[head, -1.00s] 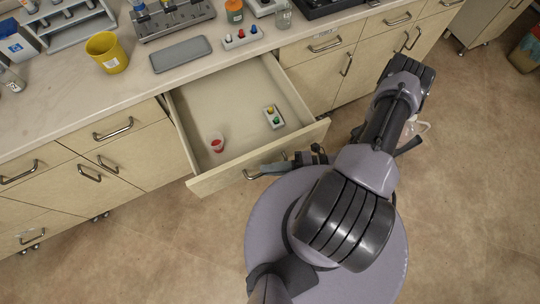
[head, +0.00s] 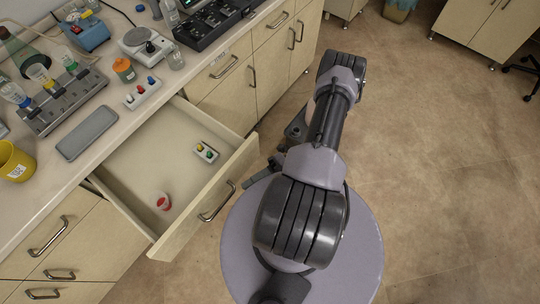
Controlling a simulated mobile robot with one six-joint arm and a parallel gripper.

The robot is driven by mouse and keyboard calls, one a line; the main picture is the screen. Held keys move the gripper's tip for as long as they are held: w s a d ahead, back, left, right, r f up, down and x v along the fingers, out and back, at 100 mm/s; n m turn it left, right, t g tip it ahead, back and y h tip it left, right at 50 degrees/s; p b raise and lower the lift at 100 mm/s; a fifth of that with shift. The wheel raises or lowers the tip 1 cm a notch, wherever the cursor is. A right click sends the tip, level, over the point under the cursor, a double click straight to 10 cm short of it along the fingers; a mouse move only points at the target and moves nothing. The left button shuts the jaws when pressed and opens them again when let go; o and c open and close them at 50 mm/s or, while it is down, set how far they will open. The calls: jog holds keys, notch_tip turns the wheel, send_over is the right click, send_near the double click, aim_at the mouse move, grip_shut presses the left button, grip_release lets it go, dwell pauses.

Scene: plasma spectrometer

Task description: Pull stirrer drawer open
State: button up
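The drawer (head: 150,150) under the bench stands pulled far out, its inside in plain view. Its handle (head: 217,203) is a curved metal bar on the wooden front, and nothing is on it. In the drawer are a small red and white cup (head: 163,202) and a white holder (head: 206,152) with yellow and green pieces. My gripper (head: 262,176) is just right of the drawer front, apart from the handle. My arm hides much of it, and I cannot tell whether its fingers are open.
The bench top holds a stirrer-like device (head: 143,43), a bottle rack (head: 62,100), a grey tray (head: 87,132), a yellow cup (head: 14,160) and an orange-capped jar (head: 124,69). Closed cabinets (head: 228,100) continue beyond the drawer. The floor (head: 440,150) at right is clear.

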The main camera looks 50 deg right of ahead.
jog(key=v, duration=0.7)
jog(key=shift+d, duration=0.1)
